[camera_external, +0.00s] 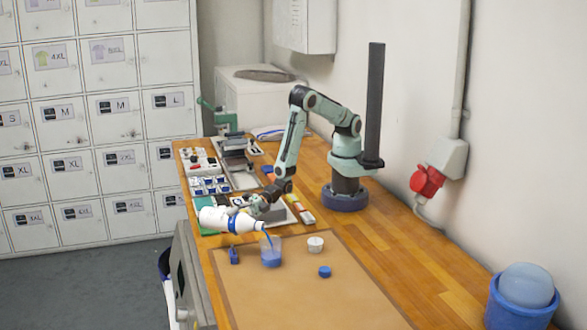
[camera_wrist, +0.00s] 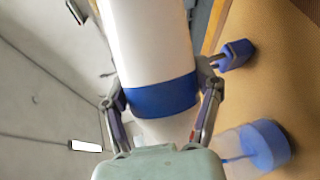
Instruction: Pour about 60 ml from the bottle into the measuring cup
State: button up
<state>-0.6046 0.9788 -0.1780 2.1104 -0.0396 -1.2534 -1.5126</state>
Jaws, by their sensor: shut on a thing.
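The white bottle (camera_external: 216,217) with a blue band lies tipped almost level, its neck to the right and slightly down. My gripper (camera_external: 255,206) is shut on it; in the wrist view the fingers (camera_wrist: 162,88) press on both sides near the blue band. A thin blue stream runs from the mouth down into the clear measuring cup (camera_external: 271,245). The cup stands upright on the brown mat and holds blue liquid. The cup also shows at the lower right of the wrist view (camera_wrist: 240,143). Its scale marks are too small to read.
A blue cap (camera_external: 324,271) and a small white cup (camera_external: 315,244) stand right of the measuring cup. A small blue object (camera_external: 234,256) stands left of it. Trays and tools crowd the bench behind. The mat's front (camera_external: 310,305) is clear.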

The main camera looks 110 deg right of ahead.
jog(key=shift+w+f+m, duration=0.1)
jog(key=shift+f+m, duration=0.1)
jog(key=shift+m, duration=0.1)
jog(key=shift+w+d+r+m+g+y, duration=0.15)
jog(key=shift+r+m+g+y, duration=0.2)
jog(key=shift+m+g+y, duration=0.25)
jog(key=shift+g, duration=0.3)
dwell(1.2)
